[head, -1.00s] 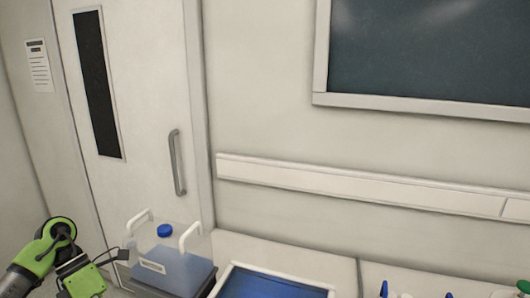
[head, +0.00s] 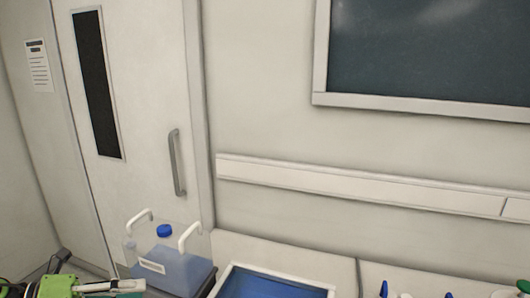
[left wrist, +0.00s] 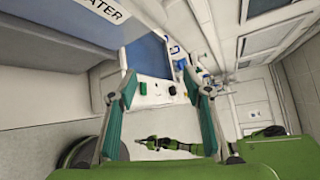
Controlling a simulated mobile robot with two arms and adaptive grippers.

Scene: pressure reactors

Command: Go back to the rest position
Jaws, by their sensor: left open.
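My left gripper (head: 112,288) is at the bottom left edge of the head view, in front of the water container, and partly cut off by the frame. In the left wrist view its two teal-padded fingers (left wrist: 160,85) stand wide apart with nothing between them. A small green and black arm (left wrist: 180,146), which looks like my right one, shows beyond the fingers in that view. Its gripper is too small to read. The head view does not show my right arm.
A clear container with a blue cap (head: 165,231) and white handles stands near the door (head: 150,120). A blue tray with a white rim (head: 228,272) is right of it. Small blue-topped items (head: 384,289) are at the bottom right. A wall rail (head: 350,184) runs behind.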

